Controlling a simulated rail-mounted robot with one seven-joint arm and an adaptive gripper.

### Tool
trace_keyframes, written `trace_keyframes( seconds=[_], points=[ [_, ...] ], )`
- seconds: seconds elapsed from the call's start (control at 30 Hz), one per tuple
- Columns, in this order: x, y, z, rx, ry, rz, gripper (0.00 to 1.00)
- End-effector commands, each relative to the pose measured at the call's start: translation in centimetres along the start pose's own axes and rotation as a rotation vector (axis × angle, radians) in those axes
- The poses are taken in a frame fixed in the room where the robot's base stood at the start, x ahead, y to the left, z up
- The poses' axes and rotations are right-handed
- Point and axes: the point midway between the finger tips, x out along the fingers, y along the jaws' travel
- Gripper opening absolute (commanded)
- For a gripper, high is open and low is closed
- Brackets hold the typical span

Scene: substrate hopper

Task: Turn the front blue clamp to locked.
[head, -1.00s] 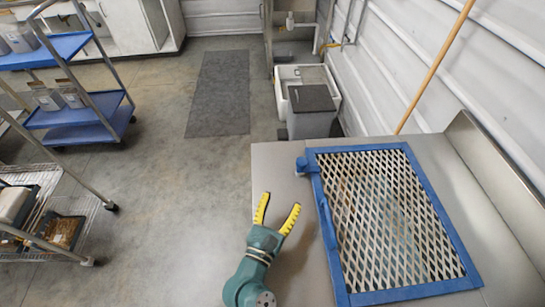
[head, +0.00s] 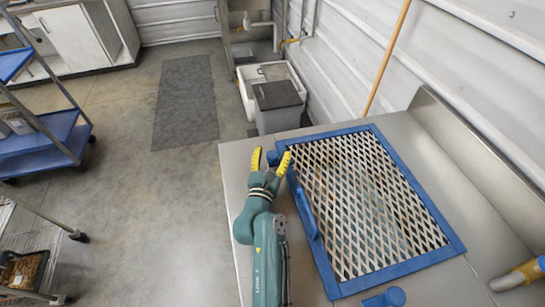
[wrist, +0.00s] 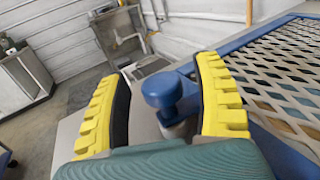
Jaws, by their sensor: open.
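A blue clamp with a round knob stands at the far left corner of the blue-framed mesh grate (head: 355,296). In the wrist view this clamp (wrist: 162,90) sits between the two yellow fingers, with a gap on each side, so it looks untouched. My gripper (head: 271,160) is open around that clamp in the head view, its fingers partly hiding it. A second blue knob (head: 385,297) shows at the near edge of the grate, low in the picture. I cannot tell from the pictures which clamp counts as the front one.
The grate lies on a steel table (head: 232,170) with a raised back edge. A blue handle (head: 305,212) stands along its left side. A yellow-and-blue object (head: 520,274) lies at the right. A wooden pole (head: 388,58) leans by the wall.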

Motion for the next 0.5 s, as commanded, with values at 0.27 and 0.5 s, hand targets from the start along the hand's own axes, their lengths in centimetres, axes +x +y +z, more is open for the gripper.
trace_keyframes(
  seconds=[0.27, 0.5],
  points=[
    [0.26, -0.01, 0.02, 0.000, 0.001, 0.000, 0.67],
    [0.24, -0.01, 0.02, 0.000, 0.000, 0.000, 0.25]
  ],
)
